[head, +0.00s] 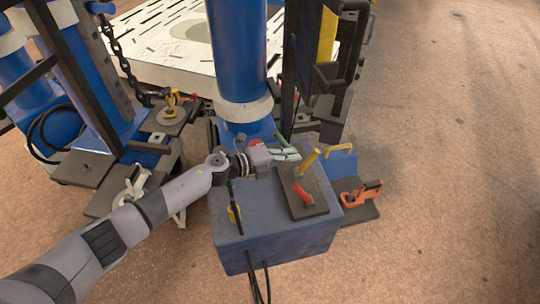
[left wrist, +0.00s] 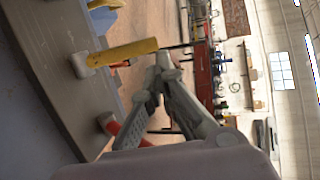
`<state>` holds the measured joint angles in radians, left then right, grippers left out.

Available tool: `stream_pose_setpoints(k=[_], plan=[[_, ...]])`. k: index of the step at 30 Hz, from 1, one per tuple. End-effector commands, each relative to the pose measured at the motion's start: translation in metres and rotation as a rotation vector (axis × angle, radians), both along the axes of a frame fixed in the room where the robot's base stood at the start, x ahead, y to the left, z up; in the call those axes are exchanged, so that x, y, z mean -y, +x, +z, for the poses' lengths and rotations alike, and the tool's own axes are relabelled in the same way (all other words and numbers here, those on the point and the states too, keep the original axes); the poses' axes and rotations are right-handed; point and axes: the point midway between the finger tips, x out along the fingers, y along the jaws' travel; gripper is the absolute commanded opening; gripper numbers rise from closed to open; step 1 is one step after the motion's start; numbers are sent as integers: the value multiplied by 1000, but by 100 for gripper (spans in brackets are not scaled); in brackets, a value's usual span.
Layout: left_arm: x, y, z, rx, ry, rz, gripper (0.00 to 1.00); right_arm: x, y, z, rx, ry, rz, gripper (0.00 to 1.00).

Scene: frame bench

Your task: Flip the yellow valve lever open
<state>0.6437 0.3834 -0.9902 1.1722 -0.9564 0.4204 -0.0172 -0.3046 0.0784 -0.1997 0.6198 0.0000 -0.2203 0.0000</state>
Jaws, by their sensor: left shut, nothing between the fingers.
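The yellow valve lever (head: 309,158) stands up from a dark plate (head: 310,208) on top of a blue-grey box. In the left wrist view the yellow lever (left wrist: 125,52) sticks out from a pale pivot on the plate (left wrist: 55,70). My left gripper (head: 297,155) is shut and empty, just left of the lever in the head view. In the left wrist view its fingertips (left wrist: 165,60) come together close to the lever's free end; I cannot tell whether they touch it. My right gripper is not in view.
A red lever (head: 302,192) sits nearer on the same plate, and a green handle (head: 281,139) is behind my gripper. The blue-grey box (head: 270,240) carries the plate. An orange-red tool (head: 361,193) lies to the right. A blue column (head: 237,50) rises behind. The floor at right is clear.

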Motion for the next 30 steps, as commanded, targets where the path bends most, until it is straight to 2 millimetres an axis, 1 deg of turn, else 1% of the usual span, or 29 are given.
stream_pose_setpoints(k=[1, 5, 9, 12, 16, 24, 30], plan=[[-11, -5, 7, 2, 4, 1, 0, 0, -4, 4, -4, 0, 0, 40], [-31, -18, 18, 1, 4, 2, 0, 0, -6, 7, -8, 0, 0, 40], [-48, -28, 28, 1, 3, 1, 0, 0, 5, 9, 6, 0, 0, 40], [-55, -33, 32, 0, 2, 1, 0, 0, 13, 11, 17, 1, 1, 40], [-59, -36, 35, 0, 1, 1, 0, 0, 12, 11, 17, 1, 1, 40], [-60, -36, 35, 0, 1, 1, 0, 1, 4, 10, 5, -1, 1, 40], [-60, -36, 35, 0, 1, 1, 0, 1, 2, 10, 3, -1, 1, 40]])
